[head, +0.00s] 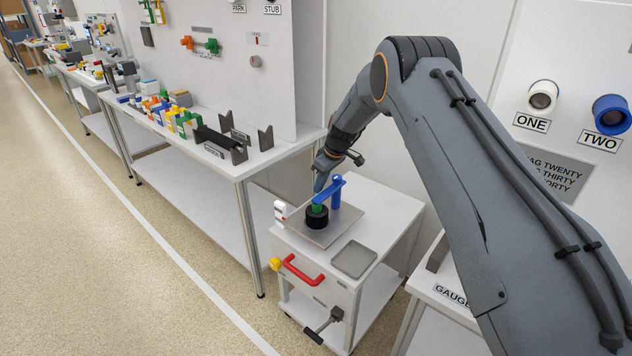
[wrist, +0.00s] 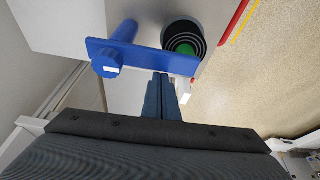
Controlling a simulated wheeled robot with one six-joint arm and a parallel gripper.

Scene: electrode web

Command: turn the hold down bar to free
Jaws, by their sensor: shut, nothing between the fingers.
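The blue hold down bar (head: 328,191) sits on a blue post (head: 336,196) on a small white cart. Its free end reaches over the green piece (head: 317,209) in a black round holder (head: 316,218). In the wrist view the bar (wrist: 145,56) runs across the picture, with a blue knob with a white mark (wrist: 107,63) at its left end. Its right end covers part of the black rings (wrist: 181,33) around the green centre (wrist: 190,47). My gripper (head: 319,188) is shut and empty. Its fingertips (wrist: 161,78) appear right beside the bar; I cannot tell whether they touch it.
The cart top holds a grey plate (head: 345,219) and a grey tray (head: 354,260). A red handle (head: 302,270) and a yellow knob (head: 275,264) are on its front. A white bench (head: 240,170) with fixtures stands to the left. Open floor (head: 110,230) lies at the left.

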